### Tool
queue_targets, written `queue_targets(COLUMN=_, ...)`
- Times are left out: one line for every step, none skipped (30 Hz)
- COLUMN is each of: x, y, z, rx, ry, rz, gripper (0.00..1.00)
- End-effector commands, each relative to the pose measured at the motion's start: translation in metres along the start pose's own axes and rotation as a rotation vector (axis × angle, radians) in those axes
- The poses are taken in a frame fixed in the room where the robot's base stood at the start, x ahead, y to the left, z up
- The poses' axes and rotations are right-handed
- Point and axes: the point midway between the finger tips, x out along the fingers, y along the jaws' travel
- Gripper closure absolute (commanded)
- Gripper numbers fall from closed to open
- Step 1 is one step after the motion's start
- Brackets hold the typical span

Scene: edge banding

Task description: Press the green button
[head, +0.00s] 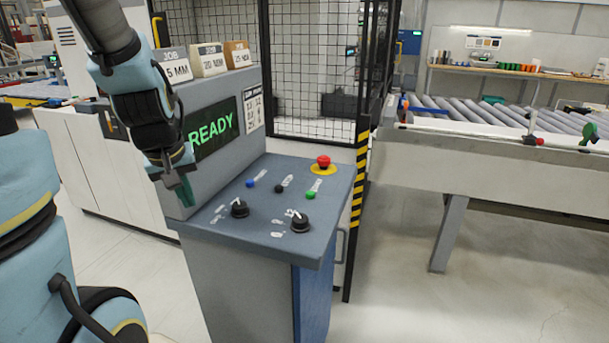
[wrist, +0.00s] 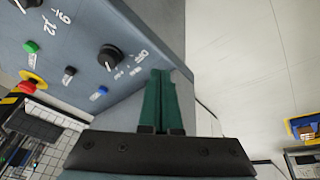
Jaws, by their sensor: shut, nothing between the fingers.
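The green button (head: 311,195) sits on the sloped top of the grey-blue control console (head: 262,222), right of a black button and in front of the red emergency stop. It also shows in the wrist view (wrist: 30,47) at the upper left. My gripper (head: 185,192) is at the console's left side, near the lower left of the screen, well to the left of the green button and apart from it. In the wrist view my gripper (wrist: 161,100) has its two green fingers together with nothing between them.
The panel also holds a red emergency stop (head: 323,162), a blue button (head: 250,183), a black button (head: 279,188) and two black knobs (head: 239,208). The screen (head: 211,129) reads READY. A striped post (head: 361,180) and mesh fence stand right and behind. Above the panel is free room.

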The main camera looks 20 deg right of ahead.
Motion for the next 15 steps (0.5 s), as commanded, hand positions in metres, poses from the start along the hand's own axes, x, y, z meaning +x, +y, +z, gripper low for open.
queue_targets(x=-0.003, y=0.018, z=-0.009, rx=-0.006, ry=0.018, rz=0.018, gripper=1.0)
queue_targets(x=-0.002, y=0.028, z=-0.014, rx=-0.017, ry=0.032, rz=0.028, gripper=1.0)
queue_targets(x=0.0, y=0.041, z=-0.019, rx=-0.031, ry=0.049, rz=0.042, gripper=1.0)
queue_targets(x=0.002, y=0.05, z=-0.023, rx=-0.041, ry=0.061, rz=0.052, gripper=1.0)
queue_targets(x=0.004, y=0.06, z=-0.027, rx=-0.052, ry=0.074, rz=0.063, gripper=1.0)
queue_targets(x=0.006, y=0.073, z=-0.031, rx=-0.067, ry=0.089, rz=0.077, gripper=1.0)
queue_targets(x=0.008, y=0.083, z=-0.034, rx=-0.076, ry=0.101, rz=0.087, gripper=1.0)
queue_targets(x=0.009, y=0.093, z=-0.037, rx=-0.089, ry=0.113, rz=0.098, gripper=1.0)
queue_targets(x=0.011, y=0.107, z=-0.04, rx=-0.102, ry=0.128, rz=0.112, gripper=1.0)
queue_targets(x=0.012, y=0.117, z=-0.042, rx=-0.113, ry=0.139, rz=0.123, gripper=1.0)
queue_targets(x=0.013, y=0.127, z=-0.045, rx=-0.123, ry=0.152, rz=0.134, gripper=1.0)
queue_targets(x=0.014, y=0.141, z=-0.046, rx=-0.136, ry=0.165, rz=0.148, gripper=1.0)
queue_targets(x=0.014, y=0.152, z=-0.048, rx=-0.147, ry=0.178, rz=0.16, gripper=1.0)
queue_targets(x=0.015, y=0.163, z=-0.049, rx=-0.157, ry=0.188, rz=0.172, gripper=1.0)
queue_targets(x=0.015, y=0.176, z=-0.051, rx=-0.171, ry=0.203, rz=0.187, gripper=1.0)
